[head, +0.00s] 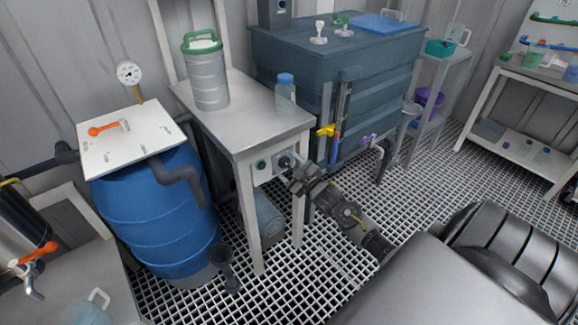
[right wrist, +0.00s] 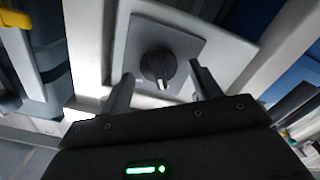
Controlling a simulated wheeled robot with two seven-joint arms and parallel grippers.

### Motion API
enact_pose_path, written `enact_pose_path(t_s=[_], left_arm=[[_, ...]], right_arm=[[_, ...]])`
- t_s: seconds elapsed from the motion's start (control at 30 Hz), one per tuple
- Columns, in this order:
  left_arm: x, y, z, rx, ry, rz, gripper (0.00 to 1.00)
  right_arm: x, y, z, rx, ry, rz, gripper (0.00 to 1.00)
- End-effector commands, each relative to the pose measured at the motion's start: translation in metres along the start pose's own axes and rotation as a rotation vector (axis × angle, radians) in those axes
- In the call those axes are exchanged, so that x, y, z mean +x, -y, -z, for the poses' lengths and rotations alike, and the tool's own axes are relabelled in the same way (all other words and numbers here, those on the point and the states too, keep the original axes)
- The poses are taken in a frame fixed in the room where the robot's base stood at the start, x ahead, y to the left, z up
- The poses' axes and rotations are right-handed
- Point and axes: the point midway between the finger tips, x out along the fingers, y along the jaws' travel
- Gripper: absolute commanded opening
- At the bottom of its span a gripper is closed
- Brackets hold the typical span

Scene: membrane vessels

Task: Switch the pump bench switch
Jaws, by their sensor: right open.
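The pump bench switch is a dark round rotary knob (right wrist: 158,66) with a white pointer mark, on a grey square plate in the right wrist view. The pointer faces the lower part of that picture. My left gripper is not in view.
A metal canister (head: 208,80) and a blue-capped bottle (head: 285,95) stand on the bench. A blue barrel (head: 155,225) is to the left, and a large grey-blue tank (head: 375,65) with a yellow valve (head: 326,131) to the right.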

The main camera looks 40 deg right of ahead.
Motion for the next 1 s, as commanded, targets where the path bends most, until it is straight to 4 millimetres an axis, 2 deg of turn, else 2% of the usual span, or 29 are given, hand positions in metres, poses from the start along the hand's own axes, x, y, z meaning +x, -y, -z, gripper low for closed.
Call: enact_pose_path(t_s=[0.17,0.4,0.53,0.7,1.0], left_arm=[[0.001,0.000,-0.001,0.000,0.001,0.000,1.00],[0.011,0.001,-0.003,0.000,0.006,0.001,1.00],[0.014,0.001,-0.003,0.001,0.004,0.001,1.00],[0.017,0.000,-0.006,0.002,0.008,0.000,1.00],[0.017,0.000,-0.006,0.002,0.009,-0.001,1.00]], right_arm=[[-0.023,0.000,0.000,-0.001,0.002,0.002,0.63],[-0.072,0.001,-0.001,0.000,0.002,0.002,0.63],[-0.091,0.000,0.000,0.000,0.002,0.001,0.63],[-0.105,0.000,0.000,0.000,0.001,0.000,0.63],[-0.106,0.000,0.000,0.000,0.000,-0.001,0.63]])
